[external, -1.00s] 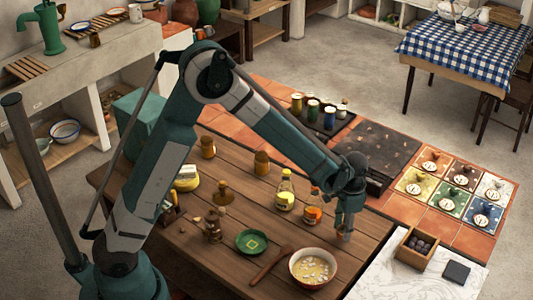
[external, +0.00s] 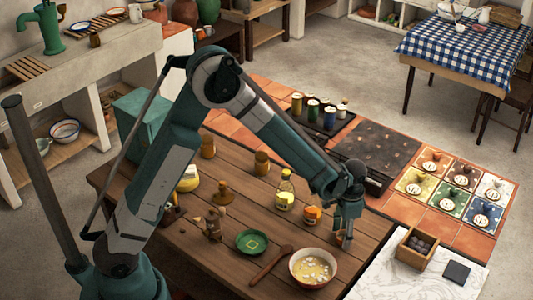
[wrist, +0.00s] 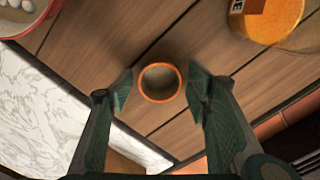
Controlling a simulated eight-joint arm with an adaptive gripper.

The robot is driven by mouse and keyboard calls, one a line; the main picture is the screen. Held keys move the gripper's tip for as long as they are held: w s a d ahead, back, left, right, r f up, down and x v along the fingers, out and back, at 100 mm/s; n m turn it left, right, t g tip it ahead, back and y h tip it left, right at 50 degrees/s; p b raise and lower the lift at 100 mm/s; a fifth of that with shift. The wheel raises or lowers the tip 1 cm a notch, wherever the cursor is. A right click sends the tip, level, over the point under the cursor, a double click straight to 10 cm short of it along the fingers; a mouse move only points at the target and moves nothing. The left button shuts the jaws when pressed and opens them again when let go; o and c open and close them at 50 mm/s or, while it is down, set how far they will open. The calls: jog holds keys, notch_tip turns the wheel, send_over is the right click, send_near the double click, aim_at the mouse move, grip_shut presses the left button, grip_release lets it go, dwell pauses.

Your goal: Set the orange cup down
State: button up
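The orange cup (wrist: 160,83) is small, with an orange rim and a grey-brown inside, seen from above in the wrist view. It appears upright on the wooden table (wrist: 175,45). My gripper (wrist: 163,88) is open, with one finger on each side of the cup and a narrow gap at both sides. In the external view my gripper (external: 345,230) points down over the table's right end, and its fingers largely hide the cup.
The white marble slab (external: 400,275) with a wooden box (external: 416,248) lies right.

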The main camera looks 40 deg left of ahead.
jog(key=shift+r, duration=0.1)
notch_tip(320, 180, up, 12)
jog(key=p, duration=0.1)
jog(key=shift+p, duration=0.3)
dwell(0.6)
jog(key=shift+r, duration=0.15)
dwell(0.4)
